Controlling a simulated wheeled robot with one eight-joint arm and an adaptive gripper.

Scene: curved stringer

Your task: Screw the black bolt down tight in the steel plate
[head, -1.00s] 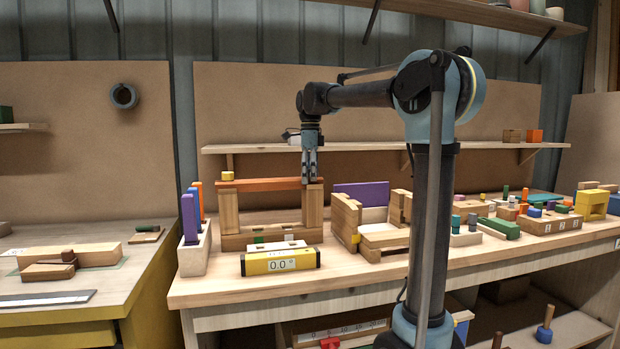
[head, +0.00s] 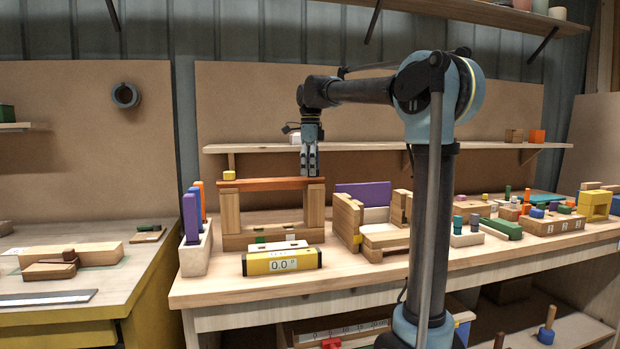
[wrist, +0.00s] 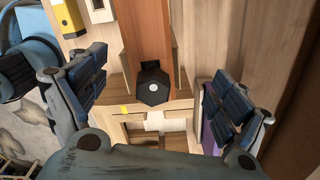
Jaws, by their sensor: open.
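In the wrist view, the black bolt (wrist: 152,88) shows its dark hexagonal head with a pale round centre. It appears at the near end of the orange-brown beam (wrist: 148,35), between my two spread fingers. My gripper (wrist: 160,82) is open, with one finger on each side of the bolt and clear space between. In the head view, my gripper (head: 309,172) points down over the right end of the orange-brown beam (head: 262,184), which rests on two wooden posts. The bolt cannot be made out there. I cannot clearly tell a steel plate in either view.
A yellow level (head: 281,262) reading 0.0 lies in front of the frame. A small yellow block (head: 229,175) sits on the beam's left end. A purple block (head: 363,196) and wooden blocks stand to the right. A shelf (head: 380,146) runs behind.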

